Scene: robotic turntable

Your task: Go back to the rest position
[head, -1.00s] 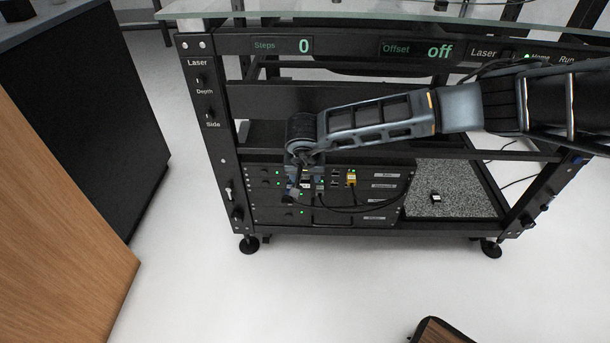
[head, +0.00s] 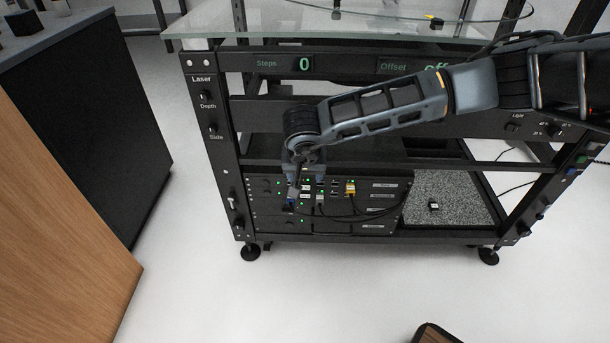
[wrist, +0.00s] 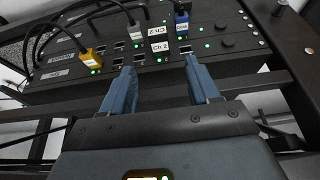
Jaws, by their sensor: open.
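My gripper (head: 302,180) hangs at the end of my arm in front of the rack panel (head: 268,222), at its upper left part. In the wrist view its two blue-grey fingers (wrist: 157,78) are apart with nothing between them. Beyond the fingertips are panel ports, a white "Ch 2" plug (wrist: 160,46) and a blue plug (wrist: 182,24). A yellow plug (wrist: 91,58) sits to the left in the wrist view. I cannot tell from the head view how far the fingertips are from the panel.
The turntable frame (head: 223,130) surrounds the panel, with a glass top (head: 260,22) above. Black cables (head: 350,207) loop in front of the panel. A wooden-sided cabinet (head: 60,230) stands left.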

